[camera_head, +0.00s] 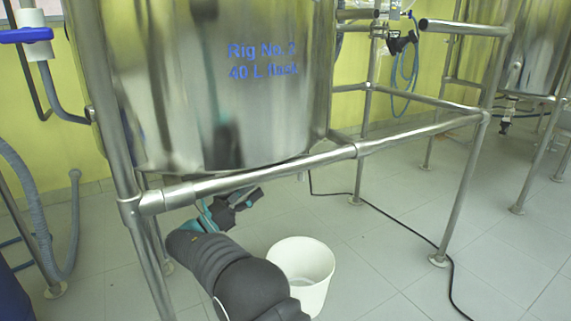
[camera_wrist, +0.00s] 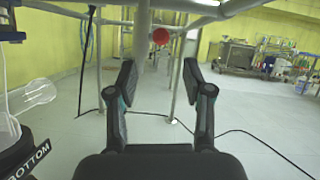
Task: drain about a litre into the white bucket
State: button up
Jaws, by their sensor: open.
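The white bucket (camera_head: 300,272) stands upright on the floor in the head view, right of my arm, which hides part of its left side. Its inside looks empty where it shows. My gripper (camera_head: 240,200) is under the frame rail of the shiny vessel marked "Rig No. 2" (camera_head: 215,110), above and left of the bucket. In the wrist view my gripper (camera_wrist: 160,80) is open, with nothing between its fingers. A round red thing (camera_wrist: 160,36) shows beyond and above the fingertips; I cannot tell what it is. No drain valve shows clearly.
Metal frame rails (camera_head: 260,172) and legs surround the vessel. A clear glass part (camera_wrist: 32,95) and a dark part marked "BOTTOM" (camera_wrist: 28,162) are close at the wrist view's left. A black cable (camera_head: 420,236) crosses the floor. Floor at the right is mostly free.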

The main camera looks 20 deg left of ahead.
jog(key=x, duration=1.4)
jog(key=shift+w+d+b, duration=0.15)
jog(key=shift+d+b, duration=0.1)
jog(key=shift+b, duration=0.15)
jog(key=shift+c, duration=0.3)
